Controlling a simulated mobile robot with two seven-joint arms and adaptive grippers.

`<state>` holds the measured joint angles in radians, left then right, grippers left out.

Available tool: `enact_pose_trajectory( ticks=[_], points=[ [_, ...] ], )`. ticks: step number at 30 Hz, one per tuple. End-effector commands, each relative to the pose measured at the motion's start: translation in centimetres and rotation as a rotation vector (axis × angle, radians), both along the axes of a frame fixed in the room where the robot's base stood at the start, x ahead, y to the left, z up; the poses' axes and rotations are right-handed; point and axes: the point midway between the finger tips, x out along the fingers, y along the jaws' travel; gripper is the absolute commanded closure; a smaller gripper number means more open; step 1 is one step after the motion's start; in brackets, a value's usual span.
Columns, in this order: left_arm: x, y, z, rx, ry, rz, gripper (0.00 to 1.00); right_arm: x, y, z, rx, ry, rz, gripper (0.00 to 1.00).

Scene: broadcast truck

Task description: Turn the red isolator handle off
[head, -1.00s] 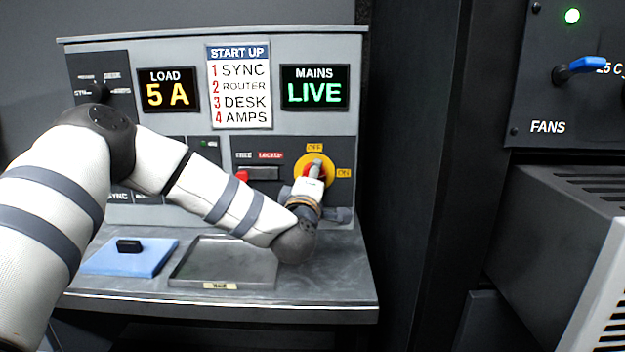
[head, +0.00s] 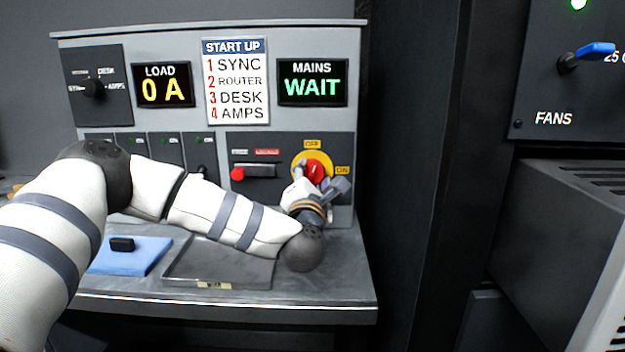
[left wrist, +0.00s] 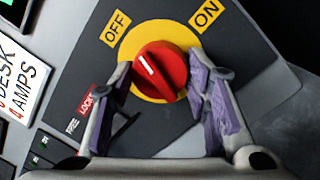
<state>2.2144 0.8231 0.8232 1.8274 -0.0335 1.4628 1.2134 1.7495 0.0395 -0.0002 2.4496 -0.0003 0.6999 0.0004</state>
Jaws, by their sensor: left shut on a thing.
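The red isolator handle (head: 315,171) sits on a round yellow plate (head: 324,158) at the right of the grey panel. The OFF label (head: 312,144) is above it and the ON label (head: 343,170) to its right. In the left wrist view the red handle (left wrist: 163,72) has a white mark pointing up-left, towards the OFF label (left wrist: 115,27) and away from the ON label (left wrist: 207,14). My left gripper (left wrist: 162,77) is shut on the handle, one purple-padded finger on each side. In the head view the left gripper (head: 318,187) partly covers the handle's lower part.
The mains display (head: 312,82) reads WAIT and the load display (head: 163,85) reads 0 A. A red-ended lockout piece (head: 238,174) is left of the handle. A tray (head: 215,275) and a blue pad (head: 148,260) lie on the desk below my arm.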

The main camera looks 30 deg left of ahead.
Motion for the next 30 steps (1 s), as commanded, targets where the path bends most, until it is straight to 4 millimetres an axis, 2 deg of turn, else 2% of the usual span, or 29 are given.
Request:
enact_pose_trajectory(
  ticks=[13,30],
  points=[
    [0.08,-0.08,0.07,-0.213,-0.133,-0.001,0.85,-0.91,-0.01,-0.92,0.000,0.031,0.001,0.60],
    [0.07,-0.10,0.28,-0.259,-0.163,-0.002,0.85,-1.04,-0.01,-1.06,0.000,0.036,0.001,0.60]
  ],
)
